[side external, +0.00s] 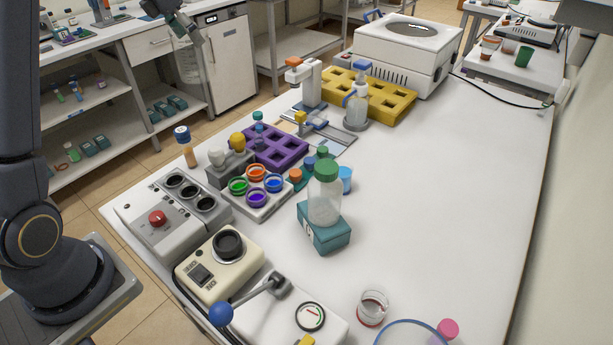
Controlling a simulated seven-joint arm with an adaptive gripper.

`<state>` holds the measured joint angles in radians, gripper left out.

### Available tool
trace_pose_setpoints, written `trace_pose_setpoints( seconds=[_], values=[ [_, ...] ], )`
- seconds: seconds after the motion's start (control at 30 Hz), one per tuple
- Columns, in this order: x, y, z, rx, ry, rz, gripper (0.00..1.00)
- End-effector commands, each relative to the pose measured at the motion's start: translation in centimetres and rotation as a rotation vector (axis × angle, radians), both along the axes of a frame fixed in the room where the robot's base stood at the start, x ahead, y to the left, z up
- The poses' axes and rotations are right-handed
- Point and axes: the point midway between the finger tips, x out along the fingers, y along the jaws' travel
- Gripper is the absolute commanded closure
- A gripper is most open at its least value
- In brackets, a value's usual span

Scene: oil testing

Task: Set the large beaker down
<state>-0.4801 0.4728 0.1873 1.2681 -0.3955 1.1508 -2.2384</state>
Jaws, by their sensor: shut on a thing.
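My gripper (185,25) is at the top left of the side external view, high and beyond the left edge of the white table. It is shut on the large beaker (189,64), a clear, faint vessel that hangs below the fingers. The beaker looks roughly upright and is in the air, in front of the far cabinets. Its contents and the exact finger contact are too small to tell.
The white table (430,190) has a wide clear area at right and centre. A green-capped bottle (325,200) stands on a teal box (323,236). A purple rack (275,147), a yellow rack (385,98) and a white machine (408,50) line the left and back.

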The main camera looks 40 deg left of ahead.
Motion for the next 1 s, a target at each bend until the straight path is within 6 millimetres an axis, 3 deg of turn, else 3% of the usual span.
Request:
trace_pose_setpoints(
  seconds=[0.33, 0.7, 1.0],
  values=[
    [0.0, -0.2, -8.4, -0.003, 0.002, -0.002, 0.74],
    [0.0, -0.2, -15.7, -0.002, 0.001, -0.002, 0.74],
    [0.1, -0.2, -19.1, 0.000, -0.001, -0.004, 0.74]
  ],
)
